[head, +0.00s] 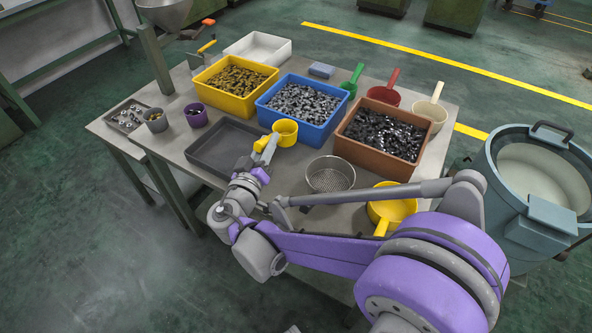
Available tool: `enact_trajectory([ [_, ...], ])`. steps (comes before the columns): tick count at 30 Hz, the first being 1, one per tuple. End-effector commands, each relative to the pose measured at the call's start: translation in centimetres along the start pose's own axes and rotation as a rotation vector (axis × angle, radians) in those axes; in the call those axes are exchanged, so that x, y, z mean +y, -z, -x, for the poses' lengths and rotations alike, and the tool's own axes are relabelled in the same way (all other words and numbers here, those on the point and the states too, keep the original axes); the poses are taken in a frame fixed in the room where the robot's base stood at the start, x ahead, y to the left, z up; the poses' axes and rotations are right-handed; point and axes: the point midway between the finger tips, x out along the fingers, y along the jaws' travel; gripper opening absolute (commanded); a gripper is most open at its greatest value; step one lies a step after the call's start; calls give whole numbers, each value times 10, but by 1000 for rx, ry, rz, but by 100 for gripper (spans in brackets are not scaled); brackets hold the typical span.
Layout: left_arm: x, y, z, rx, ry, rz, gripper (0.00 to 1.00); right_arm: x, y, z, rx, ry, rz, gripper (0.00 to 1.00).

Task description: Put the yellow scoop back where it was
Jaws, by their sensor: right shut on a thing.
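The yellow scoop (287,131) is at the middle of the table, between the dark grey tray and the blue bin. My right gripper (267,147) is shut on its short yellow handle. The scoop's cup is to the right of the fingers with its opening facing up. I cannot tell whether its bottom touches the table. A second, larger yellow vessel (391,207) stands near the front right of the table, partly hidden behind my right arm. My left gripper is not in view.
Full yellow (251,101), blue (297,125) and brown (384,164) bins stand behind. Green (350,84), red (385,94) and cream (432,110) scoops stand beyond them. The grey tray (201,157) looks empty. A wire sieve (329,182) and purple cup (196,119) stand nearby.

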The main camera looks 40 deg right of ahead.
Motion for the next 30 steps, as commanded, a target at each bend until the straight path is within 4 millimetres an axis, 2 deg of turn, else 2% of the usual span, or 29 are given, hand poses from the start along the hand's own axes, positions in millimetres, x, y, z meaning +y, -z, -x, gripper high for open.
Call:
enact_trajectory([
  [9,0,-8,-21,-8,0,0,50,-28,-45,0,-1,-2,0,0],
  [16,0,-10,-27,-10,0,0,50,-37,-60,1,0,-2,0,0],
  [21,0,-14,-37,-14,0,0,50,-50,-82,1,-1,-2,0,0],
  [30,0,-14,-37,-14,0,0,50,-52,-85,1,0,-2,0,0],
])
